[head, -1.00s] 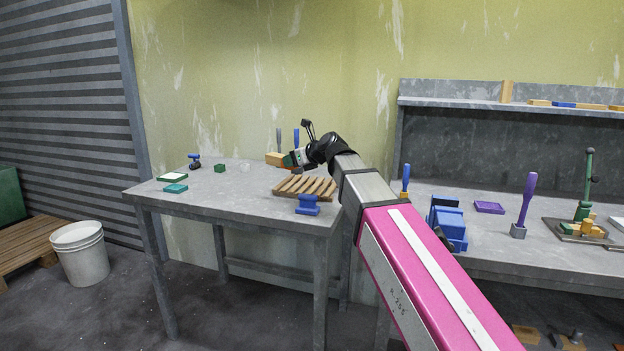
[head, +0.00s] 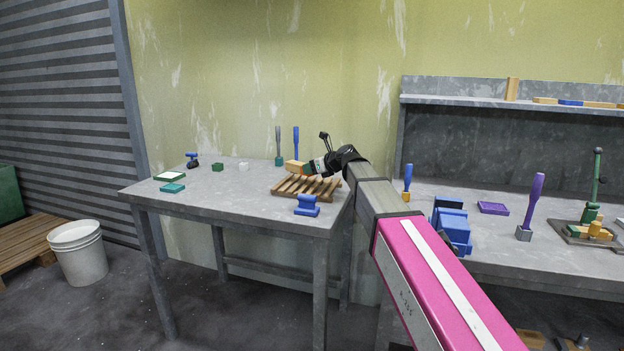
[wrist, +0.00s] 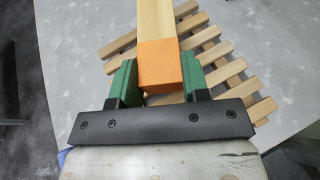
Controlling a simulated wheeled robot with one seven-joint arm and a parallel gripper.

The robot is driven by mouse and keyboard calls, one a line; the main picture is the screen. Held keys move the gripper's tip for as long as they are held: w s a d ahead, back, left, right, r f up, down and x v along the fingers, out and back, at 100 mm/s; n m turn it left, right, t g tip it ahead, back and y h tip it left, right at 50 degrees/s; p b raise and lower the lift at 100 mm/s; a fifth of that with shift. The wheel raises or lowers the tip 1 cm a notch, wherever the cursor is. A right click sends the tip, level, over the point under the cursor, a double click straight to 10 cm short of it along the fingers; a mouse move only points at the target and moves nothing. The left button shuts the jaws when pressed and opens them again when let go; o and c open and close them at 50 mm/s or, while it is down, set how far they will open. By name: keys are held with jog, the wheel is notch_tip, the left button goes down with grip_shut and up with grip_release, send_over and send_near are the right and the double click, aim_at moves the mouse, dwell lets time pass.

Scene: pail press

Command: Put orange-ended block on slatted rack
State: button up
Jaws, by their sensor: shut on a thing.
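The orange-ended block (wrist: 158,62) is a pale wooden bar with an orange end, held between the green fingers of my gripper (wrist: 160,82) in the wrist view. In the head view the block (head: 294,167) shows at the tip of my gripper (head: 309,168), over the back of the slatted rack (head: 290,188). The wooden rack also shows behind and below the block in the wrist view (wrist: 215,52). The block looks to be above the slats; whether it touches them I cannot tell. My gripper hides part of the rack.
A blue object (head: 307,206) stands at the rack's front right. Upright tools with a green base (head: 279,160) and a blue handle (head: 296,142) stand behind it. Small green and teal pieces (head: 173,188) lie at the table's left. The table's middle left is clear.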

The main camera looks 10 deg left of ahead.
jog(key=shift+f, duration=2)
jog(key=shift+f, duration=0.1)
jog(key=o, duration=1)
jog(key=shift+c, duration=0.2)
